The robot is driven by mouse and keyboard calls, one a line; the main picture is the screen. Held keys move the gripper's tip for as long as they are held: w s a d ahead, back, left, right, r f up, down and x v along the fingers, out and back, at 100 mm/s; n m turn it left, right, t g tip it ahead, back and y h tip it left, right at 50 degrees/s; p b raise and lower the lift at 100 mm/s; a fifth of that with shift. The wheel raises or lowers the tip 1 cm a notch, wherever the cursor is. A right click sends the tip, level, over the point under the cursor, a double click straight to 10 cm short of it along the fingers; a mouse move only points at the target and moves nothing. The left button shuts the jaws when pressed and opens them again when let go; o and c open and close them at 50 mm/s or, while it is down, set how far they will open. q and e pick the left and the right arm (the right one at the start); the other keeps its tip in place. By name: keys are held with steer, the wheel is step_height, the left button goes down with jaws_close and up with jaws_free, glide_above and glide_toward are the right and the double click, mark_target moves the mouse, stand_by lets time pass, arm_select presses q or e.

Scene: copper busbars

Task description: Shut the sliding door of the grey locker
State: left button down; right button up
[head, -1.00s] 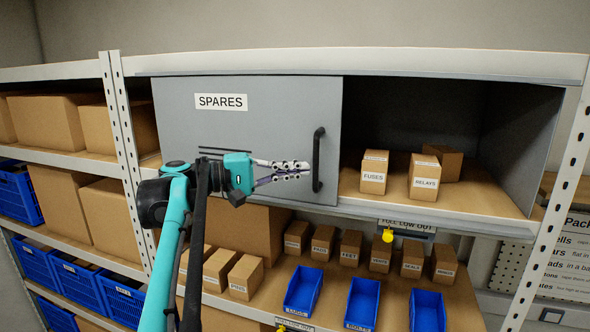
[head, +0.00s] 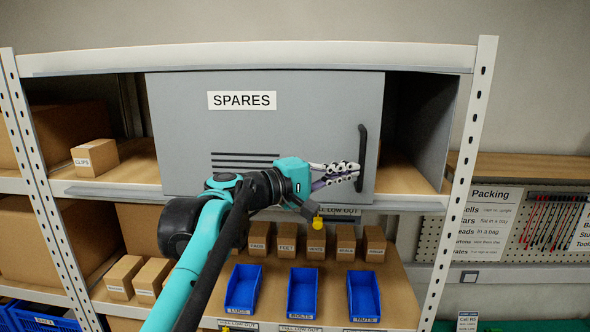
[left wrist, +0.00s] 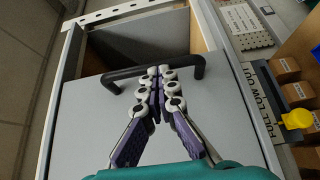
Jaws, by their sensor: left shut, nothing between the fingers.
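The grey sliding door (head: 300,125), labelled SPARES, covers the middle of the locker. A dark gap about as wide as a box is open at its right, before the locker's side wall (head: 432,125). The black upright handle (head: 362,140) is near the door's right edge. My left gripper (head: 357,171) is shut and empty, its fingertips at the handle's left side, near its lower end. In the left wrist view the fingertips (left wrist: 161,72) overlap the handle (left wrist: 125,77); whether they touch it, I cannot tell. My right gripper is not in view.
Below the locker shelf stand small cartons (head: 257,238) and blue bins (head: 303,292). A yellow knob (head: 317,222) hangs at the shelf front, just under my left gripper. A rack post (head: 465,160) stands right of the locker. A CLIPS carton (head: 95,158) sits on the shelf at left.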

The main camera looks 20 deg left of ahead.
arm_select(q)
steer(key=w+d, duration=0.2)
steer(key=d, duration=0.6)
steer(key=w+d, duration=0.1)
steer(key=d, duration=0.7)
steer(key=shift+w+d, duration=0.2)
steer(key=shift+w, duration=0.15)
steer(key=v, duration=1.2)
steer(key=s+a+f+m+g+y+b, duration=0.1)
steer(key=s+f+m+y+b, duration=0.15)
steer(key=f+b, duration=0.7)
steer(key=s+a+f+m+g+y+b, duration=0.1)
steer(key=s+a+f+g+b, duration=0.15)
steer(key=f, duration=1.45)
steer(key=s+f+m+y+b, duration=0.2)
steer(key=s+f+b, duration=0.3)
steer(key=f, duration=0.9)
steer(key=s+a+f+m+y+b, duration=0.1)
steer(key=a+f+b, duration=0.4)
steer(key=f, duration=0.7)
steer(key=s+a+f+m+g+y+b, duration=0.1)
steer(key=s+a+f+y+b, duration=0.3)
steer(key=f, duration=0.9)
steer(key=s+a+f+m+g+y+b, duration=0.1)
steer(key=s+a+f+b, duration=0.3)
steer(key=f+b, duration=0.6)
step_height(320, 180, down, 3)
steer(key=shift+a+r+y, duration=0.15)
steer(key=shift+a+y, duration=0.5)
steer(key=shift+a, duration=0.15)
